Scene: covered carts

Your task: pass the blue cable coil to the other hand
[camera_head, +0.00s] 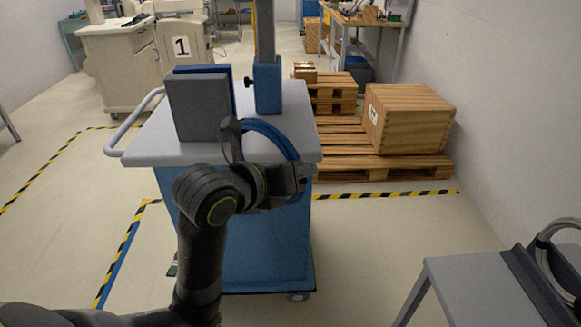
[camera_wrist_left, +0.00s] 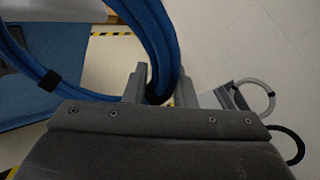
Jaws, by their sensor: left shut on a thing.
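The blue cable coil (camera_head: 273,133) is a ring of thick blue cable, held in front of the blue cart's top. My left gripper (camera_head: 303,176) is shut on the coil at its lower right side. In the left wrist view the coil (camera_wrist_left: 157,40) passes between the two fingers of the left gripper (camera_wrist_left: 155,88), and black ties show on it. My left wrist and arm hide part of the coil in the head view. My right gripper is not seen in either view.
The blue cart (camera_head: 265,240) has a grey top with a grey block (camera_head: 198,107) and a blue post base (camera_head: 267,85). A grey table (camera_head: 470,290) at the lower right holds a grey cable coil (camera_head: 565,250). Pallets with a wooden crate (camera_head: 408,118) stand behind. Floor between cart and table is clear.

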